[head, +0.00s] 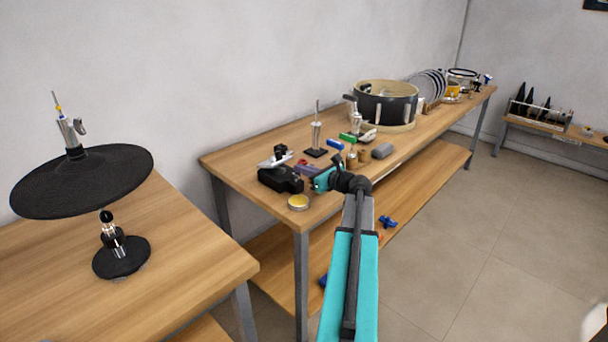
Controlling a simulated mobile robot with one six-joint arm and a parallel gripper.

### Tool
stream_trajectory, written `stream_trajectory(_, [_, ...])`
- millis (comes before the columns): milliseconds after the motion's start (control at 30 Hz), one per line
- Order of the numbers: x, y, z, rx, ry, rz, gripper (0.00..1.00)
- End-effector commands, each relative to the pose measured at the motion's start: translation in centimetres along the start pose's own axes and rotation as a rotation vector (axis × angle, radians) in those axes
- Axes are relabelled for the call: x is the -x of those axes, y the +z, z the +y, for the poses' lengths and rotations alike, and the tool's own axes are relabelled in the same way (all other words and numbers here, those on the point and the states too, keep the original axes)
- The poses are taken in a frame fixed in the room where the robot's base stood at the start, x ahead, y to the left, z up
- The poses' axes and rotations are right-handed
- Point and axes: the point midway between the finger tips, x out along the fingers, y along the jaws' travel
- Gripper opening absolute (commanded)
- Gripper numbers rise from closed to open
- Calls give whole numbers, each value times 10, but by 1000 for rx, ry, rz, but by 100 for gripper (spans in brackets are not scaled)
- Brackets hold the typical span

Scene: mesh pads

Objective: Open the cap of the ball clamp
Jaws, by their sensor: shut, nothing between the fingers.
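A black block-shaped device (281,179) with a silvery piece (275,161) and a small dark part on top sits near the front left end of the long wooden table. It looks like the ball clamp, but it is too small here to be sure. I cannot tell how its cap stands. My gripper (315,183), teal and dark, is low over the same table end, just right of the black device. It looks shut and empty. A gap to the device is hard to judge, and my wrist hides part of the fingers.
A round tin (298,202) lies at the table's front corner. Behind my gripper are a stand (316,140), a blue block (335,144), a green block (347,137) and a drum (386,104). A nearer table (190,235) at left holds a black cymbal-like pad (90,180).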

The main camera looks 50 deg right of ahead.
Motion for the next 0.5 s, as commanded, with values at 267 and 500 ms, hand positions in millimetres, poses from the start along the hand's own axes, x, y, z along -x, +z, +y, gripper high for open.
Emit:
stream_trajectory(267, [-32,1,-1,0,-1,-1,0])
stream_trajectory(500, [-40,0,0,1,-1,-1,0])
